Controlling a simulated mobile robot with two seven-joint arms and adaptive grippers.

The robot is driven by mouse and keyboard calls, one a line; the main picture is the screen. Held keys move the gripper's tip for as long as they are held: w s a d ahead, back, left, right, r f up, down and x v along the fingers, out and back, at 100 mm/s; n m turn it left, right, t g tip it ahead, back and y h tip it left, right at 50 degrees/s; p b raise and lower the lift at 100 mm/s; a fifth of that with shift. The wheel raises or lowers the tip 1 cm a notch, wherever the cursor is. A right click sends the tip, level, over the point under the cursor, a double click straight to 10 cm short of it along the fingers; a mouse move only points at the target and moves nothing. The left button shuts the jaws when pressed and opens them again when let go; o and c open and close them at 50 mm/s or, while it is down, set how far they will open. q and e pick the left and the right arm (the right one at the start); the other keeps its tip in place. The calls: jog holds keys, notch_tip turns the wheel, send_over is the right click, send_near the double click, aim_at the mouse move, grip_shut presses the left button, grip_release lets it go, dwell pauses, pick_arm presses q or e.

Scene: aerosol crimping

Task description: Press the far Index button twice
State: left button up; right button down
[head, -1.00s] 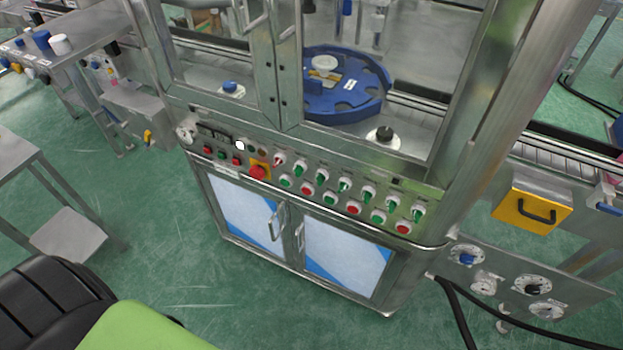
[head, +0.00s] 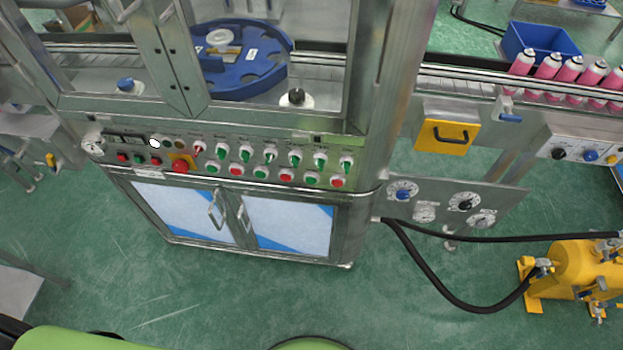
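The crimping machine's control panel (head: 225,160) runs across the front of the steel cabinet. It carries rows of red and green buttons, green selector switches (head: 270,154), a red-handled switch (head: 199,148) and a red mushroom button (head: 180,166) on a yellow plate. The labels are too small to read, so I cannot tell which button is Index. Inside the glazed enclosure is a blue round indexing table (head: 238,75). A blue-topped knob (head: 126,84) and a black-topped knob (head: 296,97) stand on its deck. Neither gripper is in view; only green parts of me show at the bottom edge.
A yellow tank (head: 577,268) with black hoses stands on the floor at the right. A dial plate (head: 455,205) and yellow handled box (head: 447,136) jut out right of the cabinet. Pink cans (head: 568,70) and a blue crate (head: 540,41) are farther back. The green floor in front is open.

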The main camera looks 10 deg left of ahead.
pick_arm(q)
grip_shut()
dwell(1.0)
